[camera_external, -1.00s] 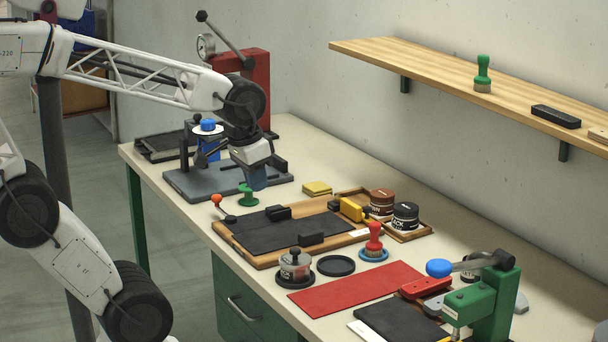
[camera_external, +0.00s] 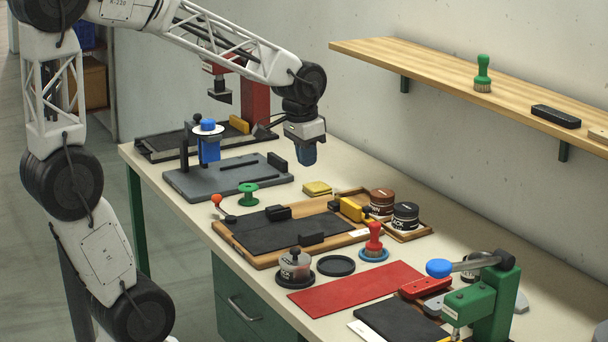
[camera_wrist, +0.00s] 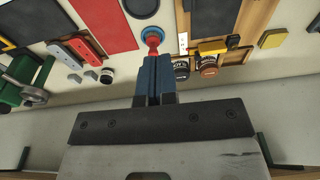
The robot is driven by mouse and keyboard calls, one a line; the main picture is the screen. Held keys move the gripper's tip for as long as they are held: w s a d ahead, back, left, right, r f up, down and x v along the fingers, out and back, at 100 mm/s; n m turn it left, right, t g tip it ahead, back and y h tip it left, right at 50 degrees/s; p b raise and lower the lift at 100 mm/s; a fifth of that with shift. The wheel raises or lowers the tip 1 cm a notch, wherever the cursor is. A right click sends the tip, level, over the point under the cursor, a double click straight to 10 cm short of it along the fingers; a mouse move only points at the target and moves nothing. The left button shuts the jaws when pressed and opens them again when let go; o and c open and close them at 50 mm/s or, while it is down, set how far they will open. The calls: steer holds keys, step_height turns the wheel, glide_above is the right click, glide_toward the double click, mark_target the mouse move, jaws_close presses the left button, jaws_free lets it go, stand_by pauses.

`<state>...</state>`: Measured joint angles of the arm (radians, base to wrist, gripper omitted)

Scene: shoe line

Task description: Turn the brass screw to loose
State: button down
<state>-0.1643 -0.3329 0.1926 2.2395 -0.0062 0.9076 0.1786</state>
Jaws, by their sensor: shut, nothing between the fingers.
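I cannot make out the brass screw in either view; it is hidden or too small to tell. In the external view my gripper (camera_external: 306,158) hangs in the air over the back of the bench, behind the yellow pad, pointing down. It is shut and empty. In the wrist view its blue fingers (camera_wrist: 155,75) are together and touch nothing visible. A blue fixture with a white disc (camera_external: 208,146) stands on a dark grey base (camera_external: 225,183) to the left of my gripper. A green press (camera_external: 490,302) with a blue-knobbed lever stands at the front right.
A red press (camera_external: 256,100) stands at the back left, partly behind my arm. A wooden shelf (camera_external: 450,75) overhangs the right.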

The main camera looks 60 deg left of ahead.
steer(key=shift+g, duration=0.8)
steer(key=w+a+f, duration=0.4)
steer(key=w+a, duration=0.2)
steer(key=a, duration=0.1)
steer(key=w+a+f, duration=0.5)
steer(key=w+a, duration=0.1)
steer(key=w, duration=0.1)
steer(key=w+a+f, duration=0.5)
steer(key=w+a, duration=0.1)
steer(key=a, duration=0.1)
steer(key=shift+w+a, duration=0.2)
steer(key=shift+a, duration=0.15)
steer(key=shift+f, duration=0.15)
